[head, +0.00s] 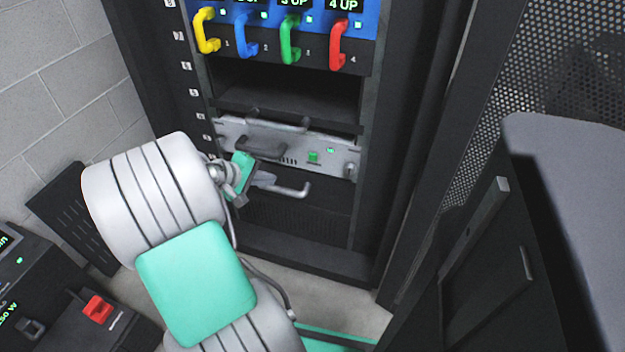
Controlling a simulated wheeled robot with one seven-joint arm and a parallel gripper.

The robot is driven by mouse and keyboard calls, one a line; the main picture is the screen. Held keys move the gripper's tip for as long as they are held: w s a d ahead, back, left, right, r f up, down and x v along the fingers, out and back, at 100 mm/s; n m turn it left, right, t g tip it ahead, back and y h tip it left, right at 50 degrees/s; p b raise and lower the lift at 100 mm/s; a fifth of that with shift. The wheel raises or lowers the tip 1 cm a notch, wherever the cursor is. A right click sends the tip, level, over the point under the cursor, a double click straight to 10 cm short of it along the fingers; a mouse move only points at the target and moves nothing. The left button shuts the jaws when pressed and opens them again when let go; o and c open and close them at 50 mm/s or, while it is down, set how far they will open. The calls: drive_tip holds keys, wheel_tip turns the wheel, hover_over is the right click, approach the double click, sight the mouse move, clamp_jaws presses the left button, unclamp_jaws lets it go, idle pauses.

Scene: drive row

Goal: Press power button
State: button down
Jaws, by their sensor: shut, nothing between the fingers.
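A silver rack unit (338,166) sits low in the black rack in the head view. A small green square button (313,157) is on its front, right of the middle, with small green lights (331,150) just right of it and a little higher. The power button's label is too small to read. My gripper (268,181) is shut and empty, in front of the unit's left part. It is left of and slightly below the green button, apart from it in the picture. My wrist hides part of the unit's left side; the gap in depth cannot be told.
Above are an empty bay (290,92) and a blue-topped panel with yellow, blue, green and red handles (338,45). A perforated door (555,70) stands right. A black box with a red switch (97,309) is lower left.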

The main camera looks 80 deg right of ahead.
sight(313, 157)
drive_tip(key=s+d+f+g+b, duration=0.2)
drive_tip(key=s+f, duration=0.2)
drive_tip(key=s, duration=0.2)
drive_tip(key=shift+s+d, duration=0.4)
drive_tip(key=shift+f, duration=0.15)
drive_tip(key=d+b, duration=0.1)
drive_tip(key=d, duration=0.7)
drive_tip(key=shift+s+d+b, duration=0.35)
drive_tip(key=shift+d, duration=0.05)
idle(1.1)
drive_tip(key=shift+d+p, duration=0.4)
